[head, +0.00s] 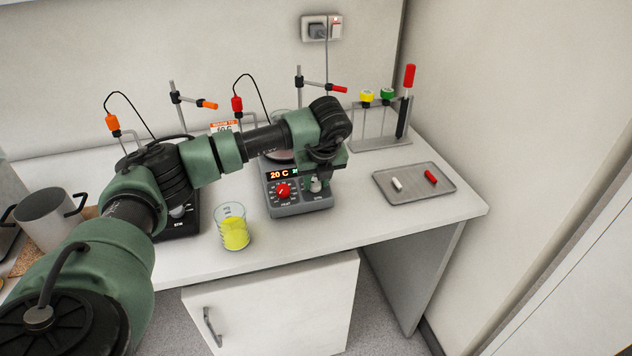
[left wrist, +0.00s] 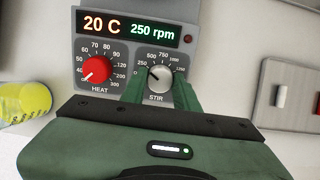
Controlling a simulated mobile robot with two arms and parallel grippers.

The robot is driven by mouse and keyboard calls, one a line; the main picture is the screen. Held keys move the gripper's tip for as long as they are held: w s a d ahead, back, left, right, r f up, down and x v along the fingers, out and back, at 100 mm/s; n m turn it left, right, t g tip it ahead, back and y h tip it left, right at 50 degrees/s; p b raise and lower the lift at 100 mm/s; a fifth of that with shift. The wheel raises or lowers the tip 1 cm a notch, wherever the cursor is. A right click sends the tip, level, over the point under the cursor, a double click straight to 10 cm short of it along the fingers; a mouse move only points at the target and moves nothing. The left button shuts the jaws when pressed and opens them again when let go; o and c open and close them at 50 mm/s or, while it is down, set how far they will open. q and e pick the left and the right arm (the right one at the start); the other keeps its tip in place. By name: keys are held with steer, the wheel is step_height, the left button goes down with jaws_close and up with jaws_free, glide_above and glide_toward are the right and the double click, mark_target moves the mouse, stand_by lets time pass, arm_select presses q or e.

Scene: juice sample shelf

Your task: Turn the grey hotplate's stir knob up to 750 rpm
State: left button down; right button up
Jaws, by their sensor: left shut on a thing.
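The grey hotplate (head: 301,205) stands on the bench in the middle of the head view. Its display (left wrist: 133,29) reads 20 C and 250 rpm in the left wrist view. The grey stir knob (left wrist: 160,77) sits at the right of the panel, its pointer aimed to the upper left. The red heat knob (left wrist: 96,70) is to its left. My left gripper (left wrist: 161,90) is shut on the stir knob, with one green finger on each side of it. In the head view my left gripper (head: 317,181) covers part of the panel's right side. My right gripper is not in view.
A beaker of yellow liquid (head: 235,234) stands left of the hotplate, near the bench's front edge. A tray (head: 414,192) with a white and a red stir bar lies at the right. A dark second hotplate (head: 177,222) is partly hidden behind my left arm.

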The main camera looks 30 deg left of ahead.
arm_select(q)
steer(key=shift+f+m+b, duration=0.1)
steer(key=shift+m+b, duration=0.7)
steer(key=shift+m, duration=0.3)
steer(key=m+b, duration=0.1)
steer(key=m, duration=0.1)
steer(key=shift+m, duration=0.4)
steer(key=m+b, duration=0.1)
steer(key=m, duration=0.1)
steer(key=shift+a+m, duration=0.1)
steer(key=shift+m, duration=0.2)
steer(key=shift+r+m+h+b, duration=0.2)
steer(key=shift+m+h+b, duration=0.25)
steer(key=shift+m, duration=1.15)
steer(key=shift+t, duration=0.3)
steer(key=c, duration=1.1)
jaws_free()
steer(key=shift+o, duration=0.2)
